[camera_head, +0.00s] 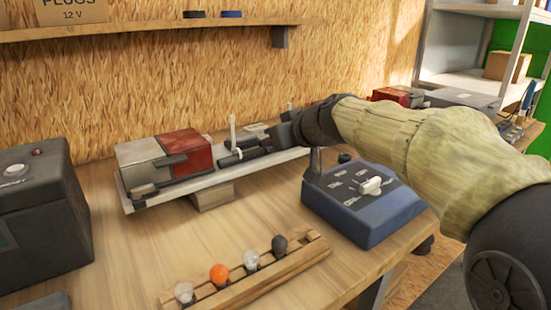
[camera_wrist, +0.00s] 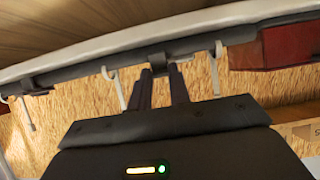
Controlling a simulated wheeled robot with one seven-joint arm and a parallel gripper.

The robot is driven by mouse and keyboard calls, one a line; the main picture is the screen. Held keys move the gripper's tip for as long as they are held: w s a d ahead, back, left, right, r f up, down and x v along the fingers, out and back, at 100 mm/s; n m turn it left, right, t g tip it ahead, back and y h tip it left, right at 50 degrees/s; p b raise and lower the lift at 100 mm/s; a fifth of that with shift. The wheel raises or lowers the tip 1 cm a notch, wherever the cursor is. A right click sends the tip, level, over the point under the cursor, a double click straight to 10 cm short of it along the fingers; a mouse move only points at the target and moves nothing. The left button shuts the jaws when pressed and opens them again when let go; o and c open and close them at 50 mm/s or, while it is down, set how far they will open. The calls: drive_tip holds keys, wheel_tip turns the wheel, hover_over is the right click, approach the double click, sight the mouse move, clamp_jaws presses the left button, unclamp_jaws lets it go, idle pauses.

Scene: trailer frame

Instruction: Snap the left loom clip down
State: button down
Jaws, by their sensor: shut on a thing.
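The trailer frame (camera_head: 135,207) is a pale bar carrying a grey and red lamp unit (camera_head: 187,146). The dark loom (camera_head: 240,155) runs right from the lamp; it also crosses the top of the wrist view (camera_wrist: 92,72). The left loom clip (camera_head: 232,132) is white and stands upright beside the lamp's red end; in the wrist view it is likely the white prong (camera_wrist: 216,75). Another white clip (camera_wrist: 112,87) shows on the other side of the fingers. My gripper (camera_wrist: 160,74) is shut on a short grey piece of the loom, between these clips. Its exact grip is partly hidden.
A blue switch box (camera_head: 365,205) stands below my arm at the bench's right. A wooden rack (camera_head: 285,275) with several bulbs lies in front. A dark case (camera_head: 45,205) stands at left. The bench between the frame and the rack is clear.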

drive_tip(key=shift+s+d+f+t+y+b, duration=0.15)
drive_tip(key=shift+f+t+y+b, duration=0.2)
drive_tip(key=shift+b, duration=2.05)
drive_tip(key=shift+s+f+t+y+b, duration=0.15)
drive_tip(key=shift+f+t+b, duration=0.3)
drive_tip(key=shift+b, duration=1.95)
drive_tip(key=b, duration=0.3)
drive_tip(key=shift+s+d+b, duration=0.1)
drive_tip(key=shift+b, duration=0.2)
drive_tip(key=c, duration=1.3)
unclamp_jaws()
drive_tip(key=shift+r, duration=0.1)
